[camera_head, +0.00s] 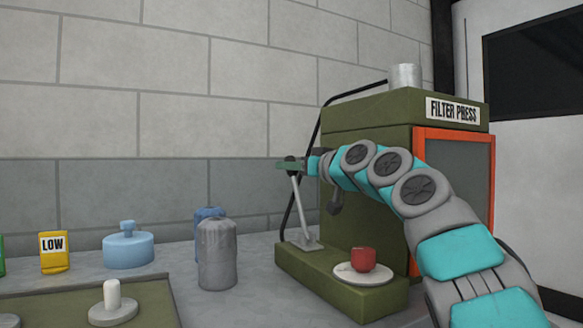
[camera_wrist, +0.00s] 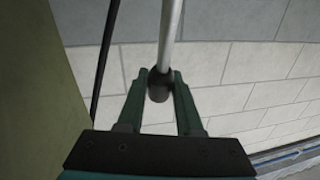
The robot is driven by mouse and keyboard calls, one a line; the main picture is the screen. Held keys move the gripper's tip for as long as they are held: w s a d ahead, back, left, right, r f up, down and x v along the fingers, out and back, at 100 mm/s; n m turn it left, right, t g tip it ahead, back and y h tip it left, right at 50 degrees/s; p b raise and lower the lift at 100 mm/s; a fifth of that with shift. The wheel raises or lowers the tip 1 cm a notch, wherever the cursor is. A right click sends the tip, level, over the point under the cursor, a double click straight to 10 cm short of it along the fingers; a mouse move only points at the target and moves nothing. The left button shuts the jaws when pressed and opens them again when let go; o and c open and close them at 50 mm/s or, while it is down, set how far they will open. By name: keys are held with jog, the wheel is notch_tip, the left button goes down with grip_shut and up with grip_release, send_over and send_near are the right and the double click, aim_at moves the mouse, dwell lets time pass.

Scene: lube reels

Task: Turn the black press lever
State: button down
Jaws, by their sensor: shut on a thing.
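The press lever (camera_head: 298,208) is a thin silver rod rising from a small plate at the left of the green filter press (camera_head: 366,118). It leans slightly to the left toward its top. In the wrist view the rod (camera_wrist: 171,35) ends in a black knob (camera_wrist: 159,84) between the green fingers. My gripper (camera_head: 290,164) is at the top of the lever, shut on the knob; it also shows in the wrist view (camera_wrist: 160,76). In the head view my gripper hides the knob.
A red cup (camera_head: 363,259) on a white saucer (camera_head: 347,273) stands on the press base, below my arm. A grey canister (camera_head: 217,255), a blue pot (camera_head: 128,248) and a yellow LOW box (camera_head: 54,252) stand to the left. A black hose (camera_head: 313,135) runs beside the press.

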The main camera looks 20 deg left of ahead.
jog(key=shift+f+b, duration=0.1)
jog(key=shift+b, duration=0.35)
jog(key=shift+s+d+b, duration=0.2)
jog(key=shift+b, duration=0.5)
jog(key=shift+s+d+y+b, duration=0.1)
jog(key=shift+d+y+b, duration=0.15)
jog(key=shift+b, duration=0.45)
jog(key=s+d+t+y+b, duration=0.1)
jog(key=b, duration=0.3)
jog(key=shift+s+d+r, duration=0.1)
jog(key=shift+r, duration=0.1)
jog(key=shift+s+d+r+n+t+y+b, duration=0.3)
jog(key=shift+s+d+y+b, duration=0.4)
jog(key=shift+b, duration=0.55)
jog(key=shift+s+d+r+n+t+y+b, duration=0.3)
jog(key=shift+s+d+y+b, duration=0.4)
jog(key=shift+b, duration=0.55)
jog(key=shift+w+d+r, duration=0.1)
jog(key=shift+w, duration=0.05)
jog(key=c, duration=0.6)
grip_release()
